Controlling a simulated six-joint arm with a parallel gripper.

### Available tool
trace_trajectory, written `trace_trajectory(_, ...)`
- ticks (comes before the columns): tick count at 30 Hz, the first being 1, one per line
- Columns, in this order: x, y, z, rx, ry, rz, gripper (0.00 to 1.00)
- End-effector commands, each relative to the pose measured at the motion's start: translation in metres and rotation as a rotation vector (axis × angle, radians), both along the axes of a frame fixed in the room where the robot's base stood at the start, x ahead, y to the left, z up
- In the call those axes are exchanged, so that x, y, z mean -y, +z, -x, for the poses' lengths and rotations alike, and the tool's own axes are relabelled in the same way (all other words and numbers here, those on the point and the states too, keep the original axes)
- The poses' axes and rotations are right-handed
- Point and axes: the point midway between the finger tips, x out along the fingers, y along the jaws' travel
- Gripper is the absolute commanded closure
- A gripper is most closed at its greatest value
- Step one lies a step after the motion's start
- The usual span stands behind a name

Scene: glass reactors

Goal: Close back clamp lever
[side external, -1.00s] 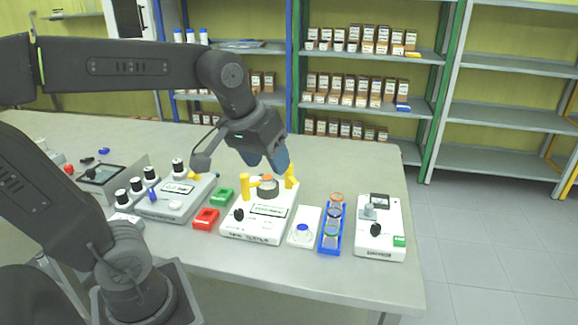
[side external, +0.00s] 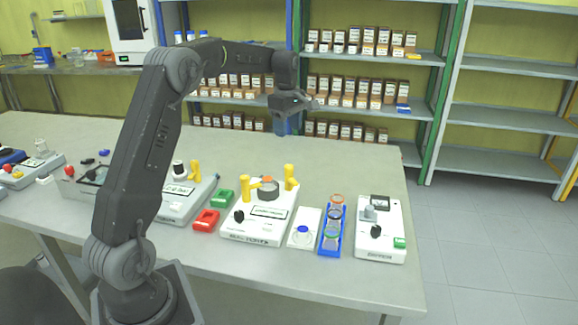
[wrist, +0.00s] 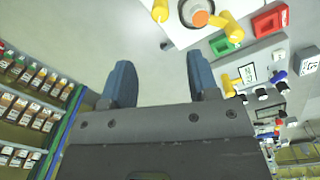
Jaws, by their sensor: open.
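A white device (side external: 248,225) stands on the bench with a round grey part (side external: 268,190) between two yellow levers. The front-left lever (side external: 245,188) and the back-right lever (side external: 290,176) both have upright parts; I cannot tell how each is latched. In the wrist view, the two yellow levers (wrist: 160,10) and (wrist: 232,28) flank the orange-centred round part (wrist: 200,18) at the top edge. My gripper (wrist: 159,70) is open and empty, its blue fingers apart. In the side view it (side external: 282,126) is raised above and behind the device, touching nothing.
A green block (side external: 222,198) and a red block (side external: 206,221) lie left of the device. Another device with a yellow lever (side external: 196,172) stands further left. A blue vial rack (side external: 330,235) and a white instrument (side external: 381,240) stand right.

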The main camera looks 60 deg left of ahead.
Motion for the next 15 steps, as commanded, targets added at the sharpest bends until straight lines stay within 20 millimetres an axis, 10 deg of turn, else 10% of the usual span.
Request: trace_trajectory(15,0.0,-0.099,-0.003,-0.004,-0.005,0.002,0.45)
